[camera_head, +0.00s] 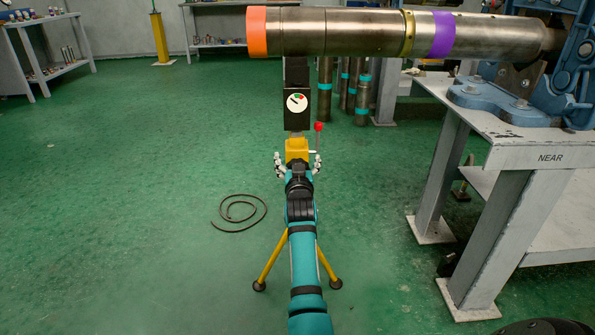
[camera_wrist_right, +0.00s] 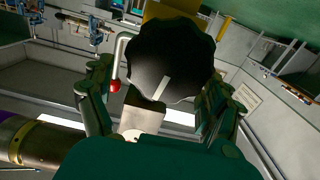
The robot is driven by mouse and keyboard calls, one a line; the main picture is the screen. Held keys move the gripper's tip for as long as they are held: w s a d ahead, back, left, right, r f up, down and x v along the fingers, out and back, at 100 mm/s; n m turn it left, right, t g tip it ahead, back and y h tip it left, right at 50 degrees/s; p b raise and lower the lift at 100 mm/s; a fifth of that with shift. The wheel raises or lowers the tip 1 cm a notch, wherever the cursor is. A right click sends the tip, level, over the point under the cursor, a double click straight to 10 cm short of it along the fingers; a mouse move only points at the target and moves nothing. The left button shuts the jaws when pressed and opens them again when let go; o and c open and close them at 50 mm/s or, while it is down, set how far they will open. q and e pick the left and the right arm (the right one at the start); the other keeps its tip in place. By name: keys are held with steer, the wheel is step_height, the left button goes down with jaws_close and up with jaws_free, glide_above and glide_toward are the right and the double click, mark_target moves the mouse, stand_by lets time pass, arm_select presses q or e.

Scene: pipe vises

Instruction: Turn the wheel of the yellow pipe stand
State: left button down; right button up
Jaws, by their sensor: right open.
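The yellow pipe stand (camera_head: 297,147) stands on splayed yellow legs in the middle of the head view. A black column with a white dial (camera_head: 297,102) rises above its yellow body. A crank with a red knob (camera_head: 318,127) is at its right side. In the right wrist view, the black scalloped wheel (camera_wrist_right: 150,55) with a white stripe sits ahead of and between the fingers. My right gripper (camera_head: 298,163) is open around the near side of the stand; its spread fingers also show in the wrist view (camera_wrist_right: 160,95). Finger contact with the wheel cannot be told. My left gripper is not visible.
A long steel pipe (camera_head: 370,33) with orange and purple bands lies above the stand, its right end in a blue vise (camera_head: 510,95). A grey workbench (camera_head: 515,150) marked NEAR is at right. A coiled cable (camera_head: 240,212) lies on the green floor; the left floor is mostly clear.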

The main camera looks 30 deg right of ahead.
step_height(320, 180, up, 7)
steer(key=shift+f, duration=0.15)
